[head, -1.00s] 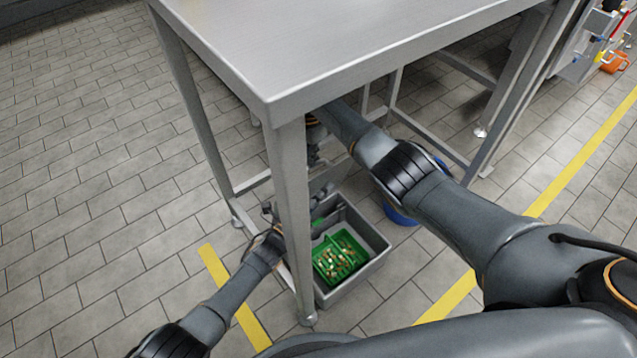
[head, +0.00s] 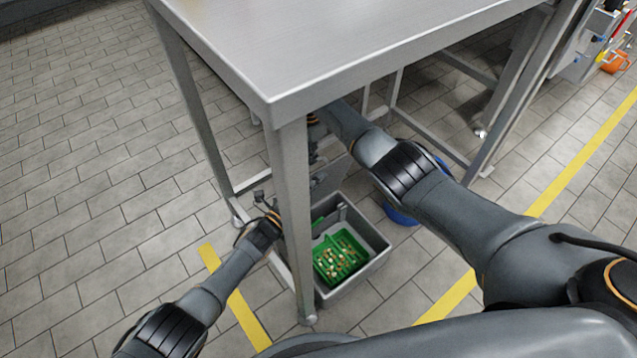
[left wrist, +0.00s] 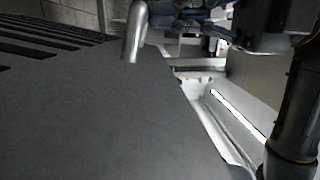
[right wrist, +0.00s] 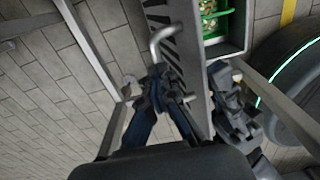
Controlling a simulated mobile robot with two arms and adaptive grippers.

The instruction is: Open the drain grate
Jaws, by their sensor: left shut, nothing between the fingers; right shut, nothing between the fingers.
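A grey drain box (head: 372,262) stands open on the floor under the table, with a green basket (head: 340,257) inside. Behind it a grey slotted grate (head: 327,178) stands raised. Its slots and bent metal handle show in the right wrist view (right wrist: 172,62). In the left wrist view the grate (left wrist: 105,110) fills much of the picture at close range. My left gripper (head: 262,197) is shut and empty, left of the near table leg, apart from the box. My right gripper (head: 314,150) is shut and empty under the tabletop near the raised grate; the table partly hides it.
The steel table (head: 350,50) overhangs the work area. Its near leg (head: 295,225) stands between my left gripper and the box. A blue round object (head: 402,215) sits right of the box. Yellow lines (head: 575,165) mark the tiled floor; the left floor is clear.

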